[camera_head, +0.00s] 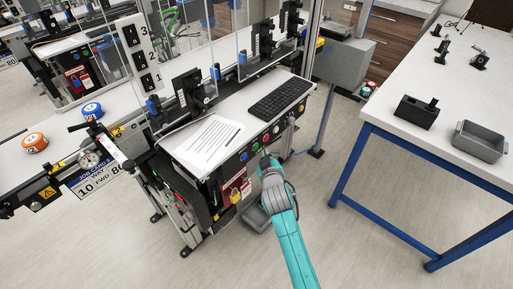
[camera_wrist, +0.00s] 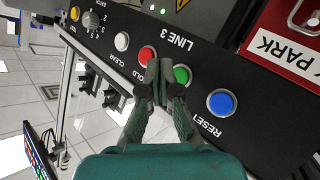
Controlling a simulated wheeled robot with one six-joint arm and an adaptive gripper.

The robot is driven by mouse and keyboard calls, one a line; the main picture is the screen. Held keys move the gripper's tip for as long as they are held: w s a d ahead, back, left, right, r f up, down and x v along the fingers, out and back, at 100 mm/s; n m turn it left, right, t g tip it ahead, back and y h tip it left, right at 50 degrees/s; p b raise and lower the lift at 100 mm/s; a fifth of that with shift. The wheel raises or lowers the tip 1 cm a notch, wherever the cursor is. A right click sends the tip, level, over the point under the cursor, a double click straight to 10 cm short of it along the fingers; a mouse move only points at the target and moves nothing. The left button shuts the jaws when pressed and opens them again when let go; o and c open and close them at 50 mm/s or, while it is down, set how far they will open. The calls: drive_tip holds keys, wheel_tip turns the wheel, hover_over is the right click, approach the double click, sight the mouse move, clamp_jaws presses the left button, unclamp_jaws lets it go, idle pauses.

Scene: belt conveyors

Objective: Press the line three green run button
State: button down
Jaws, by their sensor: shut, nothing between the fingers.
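The line three panel (camera_wrist: 205,62), labelled LINE 3, fills much of the wrist view, upside down. The green button (camera_wrist: 183,75) sits between the red HOLD button (camera_wrist: 147,54) and the blue RESET button (camera_wrist: 222,103). My gripper (camera_wrist: 166,74) is shut and empty. Its fingertips appear between the red and green buttons, overlapping the green one's left edge; I cannot tell whether they touch the panel. In the head view my gripper (camera_head: 266,158) is at the front edge of the desk, close to the button row.
A white CLEAR button (camera_wrist: 122,41), a selector knob (camera_wrist: 91,19) and a yellow TEST button (camera_wrist: 74,13) share the panel. A keyboard (camera_head: 279,98) and paper sheet (camera_head: 209,142) lie on the desk above. A blue-legged table (camera_head: 400,100) stands to the right, with open floor between.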

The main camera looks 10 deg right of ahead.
drive_tip(key=shift+w+a, duration=0.35)
drive_tip(key=shift+w, duration=0.1)
idle(1.2)
drive_tip(key=shift+w+a, duration=0.25)
drive_tip(key=shift+w, duration=0.1)
